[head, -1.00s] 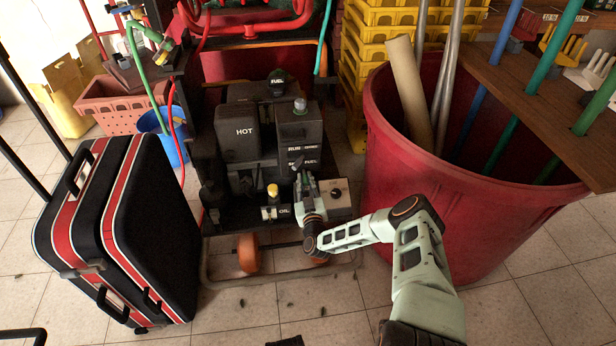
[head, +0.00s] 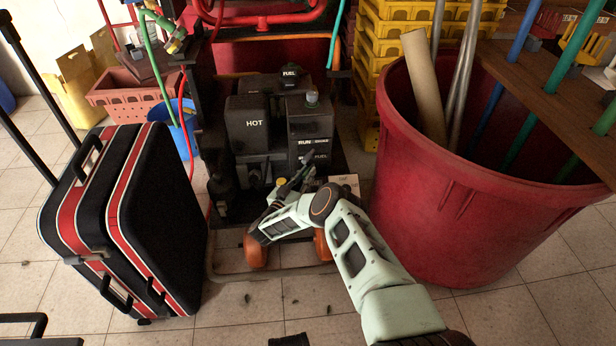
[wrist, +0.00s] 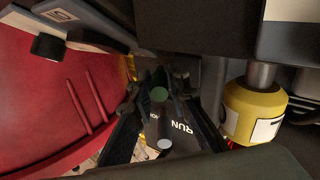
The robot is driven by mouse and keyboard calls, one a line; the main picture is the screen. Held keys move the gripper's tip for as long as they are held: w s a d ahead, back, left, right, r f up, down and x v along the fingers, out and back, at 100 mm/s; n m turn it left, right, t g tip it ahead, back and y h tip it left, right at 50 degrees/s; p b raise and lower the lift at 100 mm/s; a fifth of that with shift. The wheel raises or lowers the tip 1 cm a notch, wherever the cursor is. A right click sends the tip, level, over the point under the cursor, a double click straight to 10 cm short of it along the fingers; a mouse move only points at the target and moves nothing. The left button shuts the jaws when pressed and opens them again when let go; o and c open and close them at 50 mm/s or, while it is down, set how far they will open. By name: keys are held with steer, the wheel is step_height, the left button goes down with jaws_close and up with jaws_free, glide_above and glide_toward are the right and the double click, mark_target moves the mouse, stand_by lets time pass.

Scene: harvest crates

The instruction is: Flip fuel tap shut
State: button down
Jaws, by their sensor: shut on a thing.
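The black engine (head: 247,125) stands on a low wheeled frame, with HOT, RUN and FUEL labels on its housings.
A yellow-capped neck (wrist: 255,108) stands close to the right of the fingers in the wrist view. A large red bin (head: 480,215) is right of my arm. A black and red suitcase (head: 155,220) stands left. Floor in front is mostly clear.

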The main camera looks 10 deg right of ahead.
mark_target(306, 156)
steer(key=shift+w, duration=0.1)
stand_by(0.4)
steer(key=c, duration=1.8)
jaws_free()
steer(key=shift+c, duration=0.2)
steer(key=shift+r, duration=0.1)
step_height(306, 156, up, 10)
steer(key=shift+f, duration=0.1)
